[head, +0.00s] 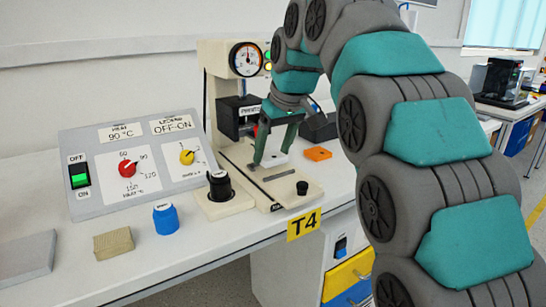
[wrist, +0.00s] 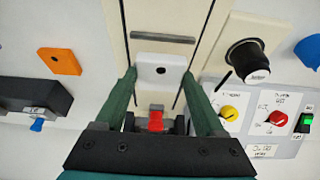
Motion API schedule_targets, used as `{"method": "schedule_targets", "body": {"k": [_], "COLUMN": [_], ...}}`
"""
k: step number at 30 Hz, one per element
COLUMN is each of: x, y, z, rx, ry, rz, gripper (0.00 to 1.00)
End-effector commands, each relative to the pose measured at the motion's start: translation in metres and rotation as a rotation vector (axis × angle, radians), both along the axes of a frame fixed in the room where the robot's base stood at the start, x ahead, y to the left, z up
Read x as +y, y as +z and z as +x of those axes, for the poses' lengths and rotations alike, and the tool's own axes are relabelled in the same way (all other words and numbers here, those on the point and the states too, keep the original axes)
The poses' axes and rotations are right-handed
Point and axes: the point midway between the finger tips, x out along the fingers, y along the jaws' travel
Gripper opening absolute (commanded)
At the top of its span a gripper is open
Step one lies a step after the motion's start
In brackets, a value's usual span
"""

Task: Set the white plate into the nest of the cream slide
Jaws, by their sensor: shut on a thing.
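The white plate (wrist: 160,70) has a small dark hole and sits between the two green fingers of my gripper (wrist: 159,74) in the wrist view. It also shows in the head view (head: 274,159), low between the fingers of my gripper (head: 273,158). My gripper is shut on the plate by its sides. The plate is over the cream slide (head: 275,187), close behind a grey bar lying across it. The slide also shows in the wrist view (wrist: 165,14). I cannot tell whether the plate touches the slide, and the nest is not clearly visible.
The cream press with a round gauge (head: 246,60) stands behind my gripper. An orange plate (head: 318,154) lies to the right. A black knob (head: 302,187) stands at the slide's front. The control panel (head: 135,165), a blue cap (head: 166,218) and a tan block (head: 113,243) are left.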

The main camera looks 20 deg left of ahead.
Motion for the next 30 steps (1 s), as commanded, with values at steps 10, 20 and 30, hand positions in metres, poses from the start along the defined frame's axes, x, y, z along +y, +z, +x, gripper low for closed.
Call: {"method": "schedule_targets", "body": {"k": [10, 20, 30], "x": [0.000, 0.000, 0.000], "y": [-0.020, -0.025, -0.023], "z": [0.000, 0.000, 0.000], "rx": [-0.004, -0.003, -0.003], "ry": [-0.001, 0.000, 0.000], "rz": [0.002, 0.002, 0.002], "gripper": [0.17, 0.17, 1.00]}}
